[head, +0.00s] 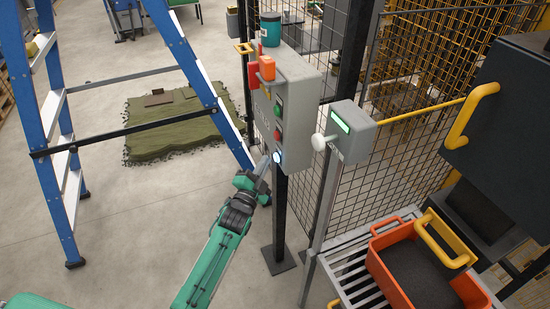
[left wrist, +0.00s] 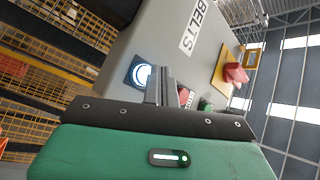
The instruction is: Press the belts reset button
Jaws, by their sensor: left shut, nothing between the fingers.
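The grey belts control box (head: 290,85) stands on a black post. On its face are a green button (head: 278,108), a red button (head: 278,135) and, lowest, a lit white-blue button (head: 277,157). The left wrist view shows the "BELTS" label (left wrist: 190,32) and the lit button (left wrist: 142,75) with its blue surround. My left gripper (head: 264,164) is shut and empty, its tips close beside the lit button. In the left wrist view the fingers (left wrist: 160,84) are just right of that button; I cannot tell whether they touch the box. My right gripper is out of view.
A blue ladder (head: 185,55) stands left of the box. A smaller grey box with a green display (head: 352,135) stands to the right, before mesh fencing. An orange crate (head: 390,275) sits on a slatted rack at lower right. A turf pile (head: 165,130) lies behind.

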